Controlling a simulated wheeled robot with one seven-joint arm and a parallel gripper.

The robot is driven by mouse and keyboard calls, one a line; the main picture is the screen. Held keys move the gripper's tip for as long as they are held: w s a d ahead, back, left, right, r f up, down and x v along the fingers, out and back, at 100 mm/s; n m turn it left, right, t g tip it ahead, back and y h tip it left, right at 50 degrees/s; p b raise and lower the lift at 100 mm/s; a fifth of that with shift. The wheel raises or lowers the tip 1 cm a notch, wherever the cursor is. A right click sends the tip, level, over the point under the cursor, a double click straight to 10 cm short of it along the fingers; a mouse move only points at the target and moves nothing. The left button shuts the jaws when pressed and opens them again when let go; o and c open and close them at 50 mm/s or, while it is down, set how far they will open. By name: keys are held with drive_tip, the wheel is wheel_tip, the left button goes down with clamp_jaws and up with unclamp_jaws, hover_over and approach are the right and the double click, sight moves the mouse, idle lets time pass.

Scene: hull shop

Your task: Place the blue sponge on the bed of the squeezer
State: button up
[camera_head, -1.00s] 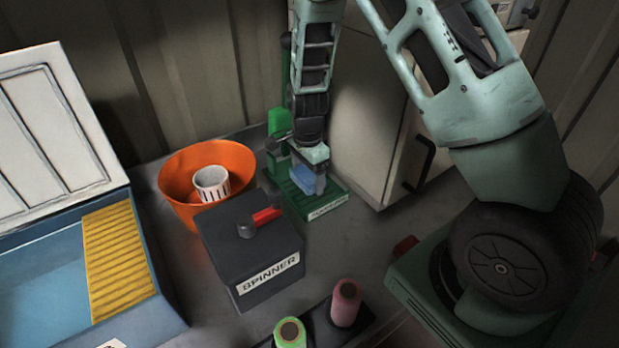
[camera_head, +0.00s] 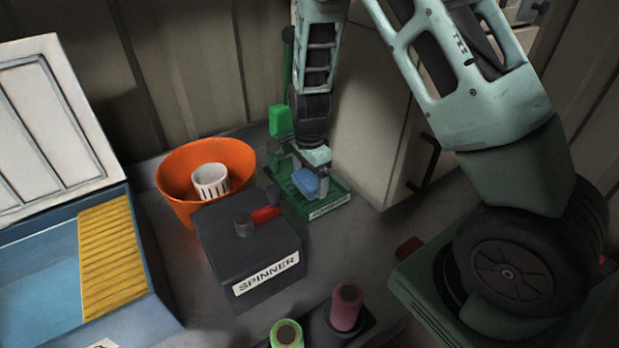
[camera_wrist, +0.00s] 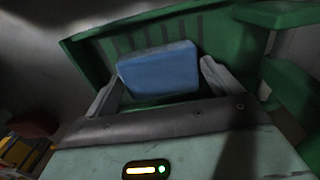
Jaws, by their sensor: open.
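The blue sponge (camera_head: 308,183) is at the green squeezer (camera_head: 331,199), low over its slatted bed. In the wrist view the sponge (camera_wrist: 160,70) lies between the two fingers of my gripper (camera_wrist: 158,84), in front of the dark slats of the bed (camera_wrist: 112,47). My gripper (camera_head: 300,172) is open around the sponge, with a gap showing at the right finger. I cannot tell whether the left finger touches it. The sponge appears to rest on the bed, but its underside is hidden.
The dark spinner box (camera_head: 250,262) with a red handle stands in front of the squeezer. An orange bowl (camera_head: 172,192) holding a white slotted cup (camera_head: 211,182) is to the left. A tall cabinet (camera_head: 372,130) stands close on the right. Two spools, one pink (camera_head: 346,306), one green (camera_head: 287,335), are in front.

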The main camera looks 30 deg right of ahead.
sight(273, 189)
wheel_tip(273, 189, up, 11)
drive_tip(key=b, duration=0.1)
drive_tip(key=s+a+r+n, duration=0.1)
drive_tip(key=s+a+n, duration=0.3)
drive_tip(key=a, duration=0.1)
drive_tip(key=s+a+r+n+y, duration=0.1)
drive_tip(key=s+a+r+n, duration=0.1)
drive_tip(key=s+a+n, duration=0.2)
drive_tip(key=s+a+r+n, duration=0.1)
drive_tip(key=s+a+n, duration=0.3)
drive_tip(key=a+n, duration=0.1)
drive_tip(key=shift+s+a+r, duration=0.25)
drive_tip(key=shift+a+r, duration=0.05)
drive_tip(key=shift+a, duration=0.4)
drive_tip(key=s+n, duration=0.1)
drive_tip(key=s+a+n, duration=0.1)
drive_tip(key=s, duration=0.1)
drive_tip(key=s+a+n, duration=0.1)
drive_tip(key=n, duration=0.1)
drive_tip(key=shift+s+a+r, duration=0.15)
drive_tip(key=shift+s+r, duration=0.05)
drive_tip(key=shift+r, duration=0.2)
drive_tip(key=s+a+n, duration=0.1)
drive_tip(key=s+n, duration=0.7)
drive_tip(key=s, duration=0.1)
drive_tip(key=shift+a+r+n, duration=0.15)
drive_tip(key=shift+a+n, duration=0.2)
drive_tip(key=shift+n, duration=0.05)
